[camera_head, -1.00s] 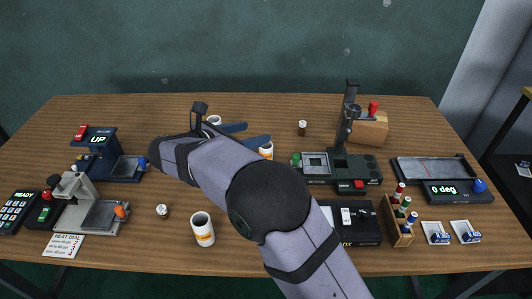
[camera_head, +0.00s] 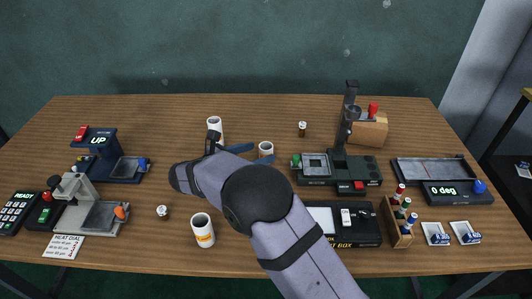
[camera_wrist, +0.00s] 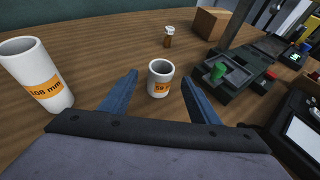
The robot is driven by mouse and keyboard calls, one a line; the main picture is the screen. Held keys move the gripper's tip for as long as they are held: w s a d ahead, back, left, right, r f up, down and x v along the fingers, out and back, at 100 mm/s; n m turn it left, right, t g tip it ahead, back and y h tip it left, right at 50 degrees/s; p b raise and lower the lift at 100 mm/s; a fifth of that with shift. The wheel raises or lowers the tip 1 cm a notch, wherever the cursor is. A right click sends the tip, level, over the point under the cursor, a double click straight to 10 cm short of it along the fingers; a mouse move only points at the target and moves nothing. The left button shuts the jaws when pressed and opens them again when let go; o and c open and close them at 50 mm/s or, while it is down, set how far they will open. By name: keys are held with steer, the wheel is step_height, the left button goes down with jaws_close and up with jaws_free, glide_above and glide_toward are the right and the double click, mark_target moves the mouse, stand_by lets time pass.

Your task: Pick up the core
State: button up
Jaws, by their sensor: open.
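Several white cores with orange labels stand upright on the table. The short core (camera_head: 266,147) stands left of the dark green-buttoned device. In the wrist view this short core (camera_wrist: 159,78) shows between my fingertips, with clear space on both sides. My gripper (camera_head: 263,151) is open and empty, its blue fingers pointing toward the short core; they also show in the wrist view (camera_wrist: 160,78). The right finger hides the core's lower part in the head view. Another core (camera_head: 203,230) stands near the front.
The dark device (camera_head: 338,168) with a black column stands close right of the short core. A small capped bottle (camera_head: 302,129) and a cardboard box (camera_head: 369,130) are behind. A black box (camera_head: 352,237) lies in front. The table's back left is clear.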

mark_target(261, 153)
steer(key=x, duration=0.5)
steer(key=shift+f, duration=0.15)
steer(key=shift+s+a, duration=0.1)
steer(key=c, duration=1.1)
